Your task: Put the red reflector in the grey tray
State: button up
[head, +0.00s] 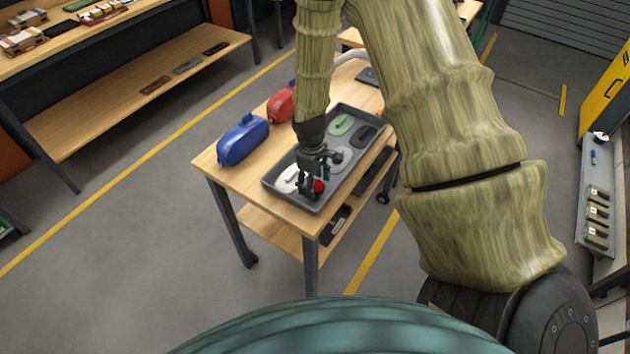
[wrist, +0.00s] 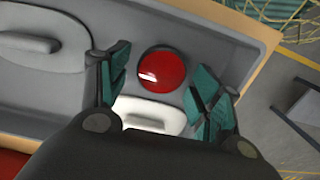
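The red reflector (wrist: 162,72) is a round, glossy red disc. In the wrist view it shows between my gripper's two spread fingers, with a gap on the left finger's side. In the head view the reflector (head: 319,186) is at the near end of the grey tray (head: 311,205), just by my fingertips. It appears to be inside the tray; its underside is hidden. My gripper (head: 312,187) is low over the tray. In the wrist view my gripper (wrist: 160,80) is open, with teal finger pads on both sides of the reflector.
The tray stands on a wooden cart (head: 230,170). It also holds a white piece (head: 288,179), a green oval piece (head: 340,125) and grey pieces. A blue case (head: 242,140) and a red case (head: 281,104) stand on the cart left of the tray.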

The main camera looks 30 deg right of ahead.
jog(key=shift+r, duration=0.1)
notch_tip(320, 180, up, 12)
jog(key=b, duration=0.4)
jog(key=shift+w, duration=0.3)
dwell(0.5)
jog(key=shift+a, duration=0.1)
